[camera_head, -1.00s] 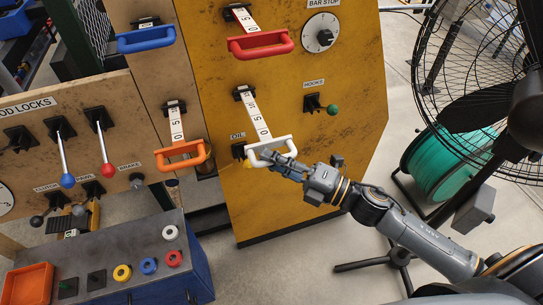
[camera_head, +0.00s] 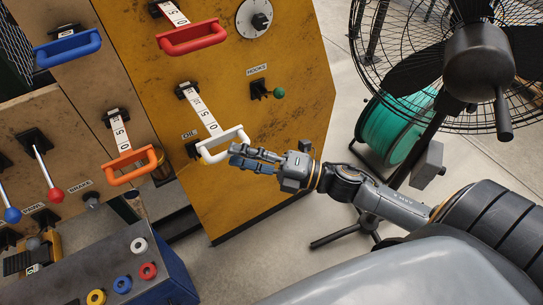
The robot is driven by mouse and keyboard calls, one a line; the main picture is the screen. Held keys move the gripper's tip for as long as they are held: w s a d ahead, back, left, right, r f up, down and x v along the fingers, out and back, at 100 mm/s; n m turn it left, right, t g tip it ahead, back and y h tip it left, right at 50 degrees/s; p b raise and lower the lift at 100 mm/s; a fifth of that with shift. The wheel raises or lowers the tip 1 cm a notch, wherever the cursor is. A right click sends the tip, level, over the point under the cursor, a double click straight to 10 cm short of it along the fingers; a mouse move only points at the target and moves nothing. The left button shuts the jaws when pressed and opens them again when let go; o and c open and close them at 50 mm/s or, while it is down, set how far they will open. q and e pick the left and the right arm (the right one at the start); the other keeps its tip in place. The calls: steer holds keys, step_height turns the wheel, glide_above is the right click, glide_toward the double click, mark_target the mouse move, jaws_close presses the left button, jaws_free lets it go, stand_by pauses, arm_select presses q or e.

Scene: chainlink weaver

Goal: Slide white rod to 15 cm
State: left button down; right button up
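The white rod's handle (camera_head: 212,156) is a U-shaped grip at the lower end of a white scale strip (camera_head: 204,114) on the yellow panel. The strip sticks out of a black mount, and a 5 and a 0 are readable on it; marks nearer the mount are too small to read. My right gripper (camera_head: 233,156) is at the right part of the white handle, its fingers overlapping the bar. A small gap shows between the fingers, but whether they clamp the bar is unclear. My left gripper is out of view.
Red (camera_head: 192,38), orange (camera_head: 130,167) and blue (camera_head: 68,48) handles are nearby. A fan (camera_head: 478,62) and green spool (camera_head: 396,128) stand at far right.

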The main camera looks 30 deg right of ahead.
steer(key=v, duration=0.8)
steer(key=shift+d, duration=0.2)
steer(key=shift+s, duration=0.15)
